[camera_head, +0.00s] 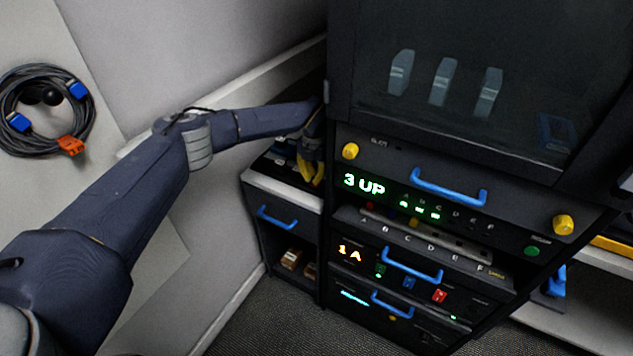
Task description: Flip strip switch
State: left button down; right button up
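My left arm reaches in from the left. My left gripper (312,172), with yellow fingertips, points down over the top of the low dark cabinet (262,186), close to the rack's left side. Its fingers are small and partly in shadow, so I cannot tell whether they are open or shut. Dark items lie on the cabinet top beside it, too dim to make out; no strip switch can be picked out there. A grey strip panel (470,248) with letters A to F sits in the rack. My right gripper is out of view.
The dark rack (345,215) has blue handles (448,188), yellow knobs (350,151) and lit displays reading "3 UP" (364,184) and "1 A" (350,253). A coiled cable (88,112) hangs on the left wall. Small boxes (291,258) sit in the low cabinet.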

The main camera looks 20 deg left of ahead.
pick_arm(q)
jog(key=shift+f, duration=1.3)
dwell(0.8)
jog(key=shift+r, duration=3.5)
jog(key=shift+f, duration=0.1)
